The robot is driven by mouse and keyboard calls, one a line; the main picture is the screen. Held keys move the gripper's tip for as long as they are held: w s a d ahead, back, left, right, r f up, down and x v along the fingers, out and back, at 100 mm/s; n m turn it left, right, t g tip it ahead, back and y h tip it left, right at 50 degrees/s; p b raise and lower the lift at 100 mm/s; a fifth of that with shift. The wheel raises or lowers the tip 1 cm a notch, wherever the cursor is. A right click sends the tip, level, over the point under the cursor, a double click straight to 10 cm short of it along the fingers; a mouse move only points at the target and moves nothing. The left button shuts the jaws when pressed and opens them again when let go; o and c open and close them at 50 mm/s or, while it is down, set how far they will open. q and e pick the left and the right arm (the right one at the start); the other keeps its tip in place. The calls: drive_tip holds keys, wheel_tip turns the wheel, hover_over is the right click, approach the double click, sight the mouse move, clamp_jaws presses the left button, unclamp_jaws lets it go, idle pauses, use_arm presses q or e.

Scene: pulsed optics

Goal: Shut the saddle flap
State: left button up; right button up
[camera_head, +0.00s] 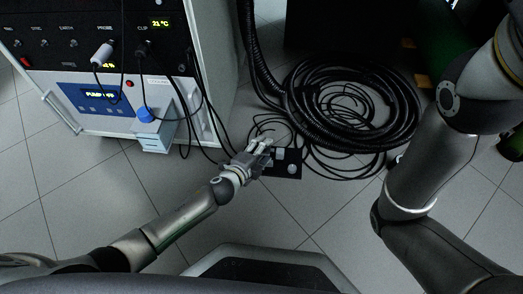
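I cannot make out a saddle flap for certain. A small black plate (288,172) with light grey parts on it is at the middle of the view, low over or on the floor; I cannot tell which. My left gripper (264,151) is at the plate's left edge and overlaps it in the picture. Its fingers are small and crowded against the plate, so I cannot tell whether they are open, shut or touching it. My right arm rises along the right side, and its gripper is out of view.
A white instrument cabinet (217,95) with plugged cables and a lit pump display (98,95) stands at the left. A pale blue box with a blue cap (144,114) is on its front. A coil of black hose (385,133) lies at the upper right. Tiled floor is clear at lower left.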

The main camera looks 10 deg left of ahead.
use_arm(q)
drive_tip(key=shift+s+a, duration=0.1)
drive_tip(key=shift+s, duration=0.1)
drive_tip(key=v, duration=1.1)
drive_tip(key=shift+s+r, duration=0.2)
drive_tip(key=shift+a, duration=0.1)
drive_tip(key=shift+c, duration=0.4)
